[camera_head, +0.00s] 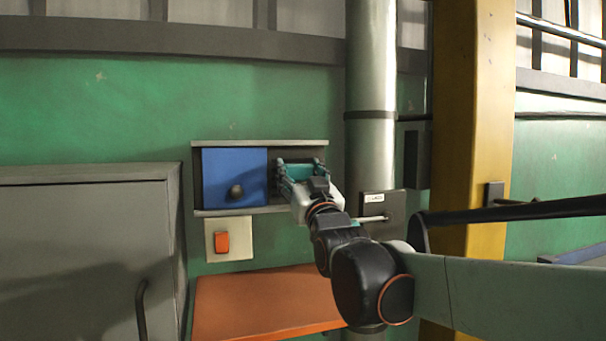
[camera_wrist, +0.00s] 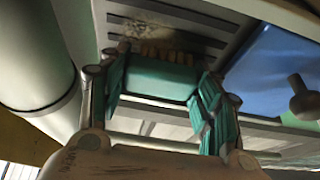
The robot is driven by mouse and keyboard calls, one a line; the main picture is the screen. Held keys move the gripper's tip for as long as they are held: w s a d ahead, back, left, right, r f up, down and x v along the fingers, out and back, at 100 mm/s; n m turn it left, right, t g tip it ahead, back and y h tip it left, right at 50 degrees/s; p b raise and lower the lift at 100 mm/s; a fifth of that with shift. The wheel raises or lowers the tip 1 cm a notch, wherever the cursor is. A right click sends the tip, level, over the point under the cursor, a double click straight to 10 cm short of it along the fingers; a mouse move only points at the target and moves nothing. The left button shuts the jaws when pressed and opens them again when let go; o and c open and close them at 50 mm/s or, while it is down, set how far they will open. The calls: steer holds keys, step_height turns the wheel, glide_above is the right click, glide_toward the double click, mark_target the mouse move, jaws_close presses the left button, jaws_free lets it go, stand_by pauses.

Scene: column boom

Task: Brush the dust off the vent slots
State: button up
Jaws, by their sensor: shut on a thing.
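My gripper (camera_head: 294,172) is at the right half of a grey wall frame, beside the blue panel. In the wrist view my gripper (camera_wrist: 163,88) is shut on a teal block with short tan tufts, which looks like a brush (camera_wrist: 160,78). The tufts point at a dark slotted surface, the vent slots (camera_wrist: 205,40), and are close to or touching it; I cannot tell which. A pale brownish dust patch (camera_wrist: 143,27) lies on that surface just beyond the tufts. In the head view my gripper hides most of the vent.
A blue panel (camera_head: 234,177) with a dark knob fills the frame's left half. Below are an orange switch (camera_head: 222,242) and an orange tabletop (camera_head: 262,302). A grey cabinet (camera_head: 85,250) stands left. A pipe (camera_head: 371,90), labelled dark box (camera_head: 378,207) and yellow column (camera_head: 471,110) stand right.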

steer(key=shift+s+a, duration=0.15)
steer(key=shift+a, duration=0.35)
steer(key=d, duration=0.1)
steer(key=w+d+f, duration=0.1)
steer(key=d, duration=0.1)
steer(key=d+b, duration=0.1)
steer(key=shift+w+d+f, duration=0.15)
steer(key=shift+d+f, duration=0.05)
steer(key=shift+f, duration=0.1)
steer(key=shift+s+d+p, duration=0.15)
steer(key=shift+s+d, duration=0.15)
steer(key=shift+s, duration=0.65)
steer(key=shift+s+d+p, duration=0.2)
steer(key=shift+s+d, duration=0.05)
steer(key=shift+s, duration=0.65)
steer(key=shift+s+d+p, duration=0.15)
steer(key=shift+s+d, duration=0.15)
steer(key=shift+s, duration=0.65)
steer(key=s, duration=0.2)
steer(key=shift+s+d+p, duration=0.4)
